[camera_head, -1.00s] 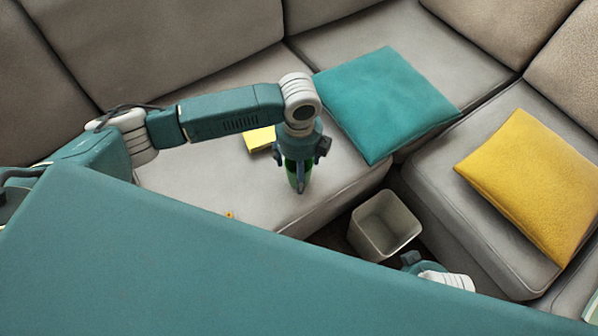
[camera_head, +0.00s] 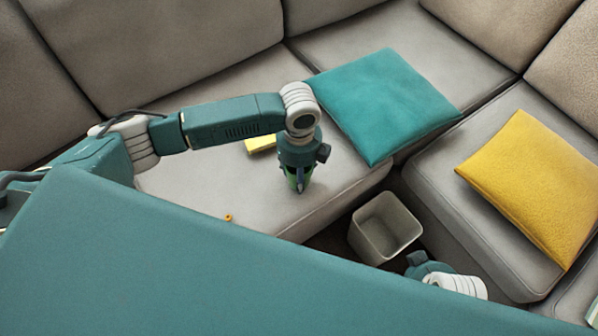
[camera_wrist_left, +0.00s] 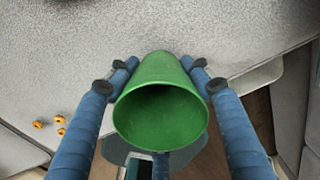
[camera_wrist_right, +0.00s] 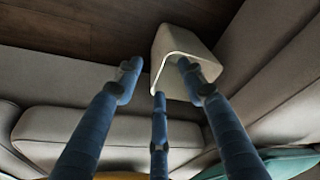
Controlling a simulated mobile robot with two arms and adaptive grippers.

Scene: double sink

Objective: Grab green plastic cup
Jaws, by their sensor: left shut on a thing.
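The green plastic cup (camera_wrist_left: 160,115) is between the fingers of my left gripper (camera_wrist_left: 163,78), its open mouth facing the left wrist camera. The blue fingers press on its sides, so the gripper is shut on it. In the head view the cup (camera_head: 292,180) shows only in part under the left gripper (camera_head: 299,184), over the front of the grey sofa seat. I cannot tell whether its base touches the seat. My right gripper (camera_wrist_right: 157,80) has its fingers spread, with nothing between them. In the head view only a part of it shows, near the bottom right.
A grey bin (camera_head: 385,228) stands on the floor in front of the sofa corner. A yellow block (camera_head: 261,144) and small orange rings (camera_wrist_left: 60,126) lie on the seat (camera_head: 215,185). A teal cushion (camera_head: 385,105) and a yellow cushion (camera_head: 535,185) rest on the sofa.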

